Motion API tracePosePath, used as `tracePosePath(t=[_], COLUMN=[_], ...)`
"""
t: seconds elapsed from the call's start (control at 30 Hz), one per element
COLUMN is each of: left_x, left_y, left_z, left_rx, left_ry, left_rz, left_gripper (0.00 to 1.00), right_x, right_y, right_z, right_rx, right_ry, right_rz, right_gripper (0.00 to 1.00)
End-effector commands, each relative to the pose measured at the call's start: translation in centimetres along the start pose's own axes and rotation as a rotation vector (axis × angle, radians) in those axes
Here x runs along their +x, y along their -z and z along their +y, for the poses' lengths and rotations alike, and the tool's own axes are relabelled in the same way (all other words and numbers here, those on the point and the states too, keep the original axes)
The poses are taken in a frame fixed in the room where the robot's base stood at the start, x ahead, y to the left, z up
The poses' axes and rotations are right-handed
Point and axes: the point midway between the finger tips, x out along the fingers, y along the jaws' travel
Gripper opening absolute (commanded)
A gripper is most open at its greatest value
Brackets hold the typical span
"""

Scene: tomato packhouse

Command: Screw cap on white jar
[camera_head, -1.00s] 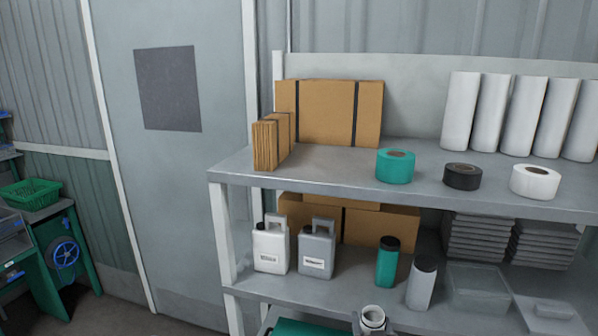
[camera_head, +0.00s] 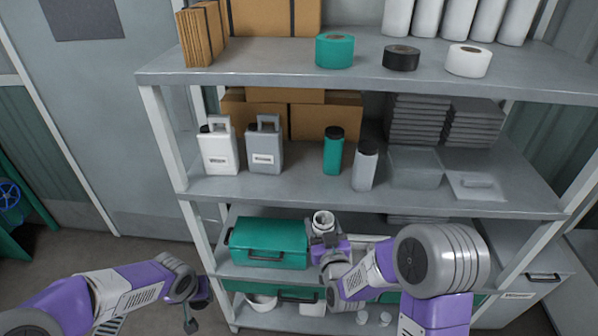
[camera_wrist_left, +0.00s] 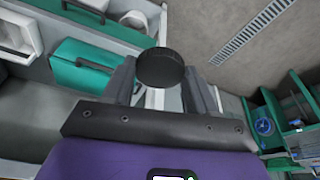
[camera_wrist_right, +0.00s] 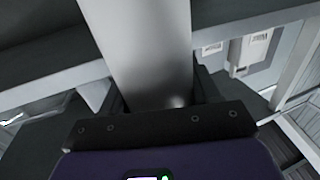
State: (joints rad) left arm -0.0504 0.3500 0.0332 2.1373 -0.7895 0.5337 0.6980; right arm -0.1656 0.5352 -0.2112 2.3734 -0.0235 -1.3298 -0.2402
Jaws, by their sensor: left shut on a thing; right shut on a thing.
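The white jar (camera_head: 323,221) stands upright in my right gripper (camera_head: 328,248), its open mouth with no cap on it facing up, in front of the shelf rack. In the right wrist view the jar's smooth pale wall (camera_wrist_right: 145,45) fills the space between the fingers. My left gripper (camera_head: 201,292) is low and to the left of the jar, well apart from it. In the left wrist view a round black cap (camera_wrist_left: 160,68) is held between the fingertips. In the head view I cannot make out the cap.
The grey shelf rack (camera_head: 350,192) stands close behind the jar. A teal case (camera_head: 270,243) is on the lower shelf, left of the jar. The middle shelf holds a white jug (camera_head: 218,152), a grey jug (camera_head: 264,150), a green bottle (camera_head: 333,155) and a grey bottle (camera_head: 364,168).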

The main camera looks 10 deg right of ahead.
Motion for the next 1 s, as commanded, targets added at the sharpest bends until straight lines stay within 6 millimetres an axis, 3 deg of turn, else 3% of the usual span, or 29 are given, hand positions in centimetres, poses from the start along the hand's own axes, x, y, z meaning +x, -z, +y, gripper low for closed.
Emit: tracePosePath(t=[0.17,0.7,1.0], left_x=[0.0,0.0,0.0], left_y=[0.0,0.0,0.0], left_z=[0.0,0.0,0.0], left_rx=[0.000,0.000,0.000], left_ry=[0.000,0.000,0.000], left_rz=[0.000,0.000,0.000], left_gripper=[0.29,0.29,0.29], right_x=[-0.9,-6.4,-7.6], right_y=[-1.8,-11.5,-13.4], right_z=[-1.5,-11.3,-13.4], right_rx=[-0.001,0.005,0.003], right_ry=[0.077,0.581,0.693], right_rz=[-0.007,-0.003,0.002], right_gripper=[0.07,0.07,0.07])
